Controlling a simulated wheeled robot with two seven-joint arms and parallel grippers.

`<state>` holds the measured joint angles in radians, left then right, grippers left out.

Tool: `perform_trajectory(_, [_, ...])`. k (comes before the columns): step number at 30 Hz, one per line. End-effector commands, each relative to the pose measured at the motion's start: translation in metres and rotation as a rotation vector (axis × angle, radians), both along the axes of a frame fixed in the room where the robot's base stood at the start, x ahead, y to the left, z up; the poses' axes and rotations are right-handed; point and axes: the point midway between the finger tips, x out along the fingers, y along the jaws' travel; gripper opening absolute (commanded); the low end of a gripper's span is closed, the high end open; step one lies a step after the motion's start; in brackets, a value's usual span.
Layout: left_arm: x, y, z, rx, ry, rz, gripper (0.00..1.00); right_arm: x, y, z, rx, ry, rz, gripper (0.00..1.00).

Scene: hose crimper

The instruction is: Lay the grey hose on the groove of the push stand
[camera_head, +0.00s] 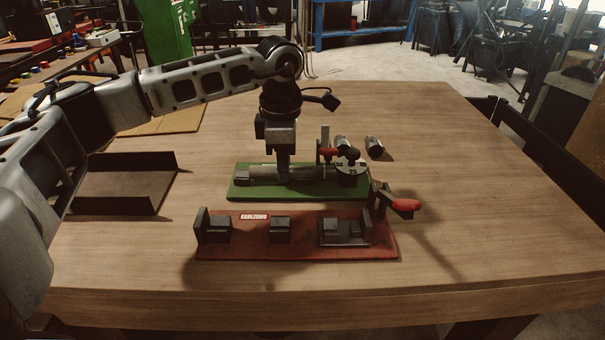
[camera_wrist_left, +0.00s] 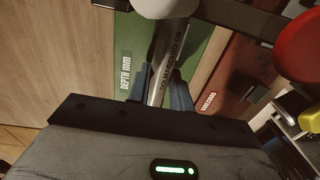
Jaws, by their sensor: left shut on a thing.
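The grey hose (camera_wrist_left: 170,48), with lettering along it, is between the fingers of my left gripper (camera_wrist_left: 160,88) in the left wrist view. In the head view my left gripper (camera_head: 283,178) is shut on the hose (camera_head: 310,172) from above, over the green stand (camera_head: 262,193). The hose lies lengthwise along this stand. The left wrist view shows a DEPTH MM label on the green board (camera_wrist_left: 128,40). I cannot tell whether the hose rests in a groove or hangs just above it; the fingers hide part of it. My right gripper is not in view.
A red stand (camera_head: 300,248) with several dark blocks and a red-handled lever (camera_head: 403,205) is in front. A numbered dial (camera_head: 351,167) stands at the green stand's right end. Metal cylinders (camera_head: 374,147) are behind. A dark tray (camera_head: 120,188) is left. The table's right side is clear.

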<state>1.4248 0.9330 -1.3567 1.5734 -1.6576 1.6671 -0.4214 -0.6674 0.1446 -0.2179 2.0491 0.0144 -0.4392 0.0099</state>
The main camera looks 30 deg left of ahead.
Motion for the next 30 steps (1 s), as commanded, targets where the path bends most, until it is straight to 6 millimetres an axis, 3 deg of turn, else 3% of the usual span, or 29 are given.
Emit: perform_trajectory(30, [-0.017, 0.03, -0.001, 0.002, 0.002, 0.003, 0.0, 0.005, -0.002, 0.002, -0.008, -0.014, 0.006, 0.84])
